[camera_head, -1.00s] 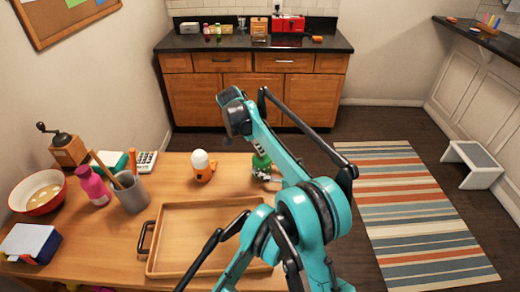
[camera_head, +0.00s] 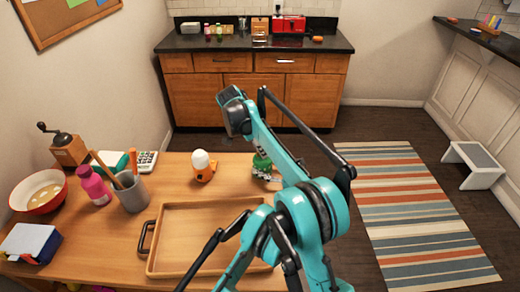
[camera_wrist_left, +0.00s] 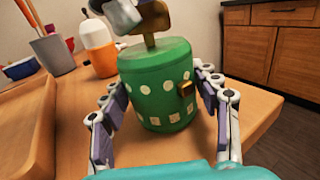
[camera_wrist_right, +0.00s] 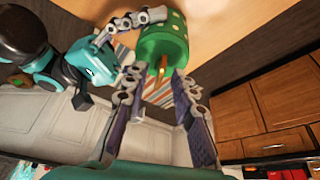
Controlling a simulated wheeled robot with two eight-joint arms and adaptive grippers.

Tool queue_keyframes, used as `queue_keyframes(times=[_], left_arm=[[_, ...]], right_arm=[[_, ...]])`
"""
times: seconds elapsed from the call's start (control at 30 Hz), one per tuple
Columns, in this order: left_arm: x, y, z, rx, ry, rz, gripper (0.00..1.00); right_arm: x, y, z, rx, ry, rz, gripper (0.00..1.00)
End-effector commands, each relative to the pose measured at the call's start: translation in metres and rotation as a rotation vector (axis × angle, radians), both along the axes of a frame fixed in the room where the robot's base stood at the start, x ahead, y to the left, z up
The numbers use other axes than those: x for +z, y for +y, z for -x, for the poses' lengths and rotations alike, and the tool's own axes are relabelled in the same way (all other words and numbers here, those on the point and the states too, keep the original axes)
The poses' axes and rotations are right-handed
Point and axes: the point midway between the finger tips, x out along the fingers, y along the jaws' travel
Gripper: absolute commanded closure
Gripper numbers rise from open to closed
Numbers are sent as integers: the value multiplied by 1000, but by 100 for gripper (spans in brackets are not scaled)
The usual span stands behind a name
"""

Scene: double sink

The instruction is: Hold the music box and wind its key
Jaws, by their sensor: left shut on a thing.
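The music box (camera_wrist_left: 157,85) is a green cylinder with white dots. It stands upright between the fingers of my left gripper (camera_wrist_left: 163,105), which is shut on its sides. A small brass-brown block (camera_wrist_left: 186,89) sticks out from its side. A gold key stem (camera_wrist_left: 150,40) rises from its top. In the right wrist view the fingers of my right gripper (camera_wrist_right: 160,90) are apart on both sides of the key (camera_wrist_right: 162,72), with gaps beside it. The music box also shows there (camera_wrist_right: 163,45). In the head view my arm partly hides the music box (camera_head: 261,163).
A wooden tray (camera_head: 165,262) lies at the table front. An orange-and-white egg-shaped thing (camera_head: 201,163) stands left of the music box. A grey utensil cup (camera_head: 132,196), pink bottle (camera_head: 95,187), red bowl (camera_head: 38,207) and coffee grinder (camera_head: 68,150) fill the left side.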

Motion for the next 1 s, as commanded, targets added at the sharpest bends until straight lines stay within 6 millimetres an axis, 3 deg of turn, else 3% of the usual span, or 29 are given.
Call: queue_keyframes(times=[0.17, 0.5, 0.83, 0.87, 0.93, 1.0], left_arm=[[0, 0, 0, 1, 1, 1, 71], [0, 1, 0, 2, -1, 1, 71], [0, 1, 0, 2, -1, 1, 71], [0, 1, 0, 2, -1, 1, 71], [0, 1, 0, 2, -1, 1, 71], [0, 1, 0, 2, -1, 1, 71]], right_arm=[[15, 6, 3, 1, 0, 0, 74], [63, 24, 11, 0, 0, 0, 74], [69, 26, 13, 0, 0, 0, 74], [69, 26, 13, 0, 0, 0, 77], [69, 25, 13, 5, 2, -1, 95], [70, 23, 14, 29, 10, -5, 100]])
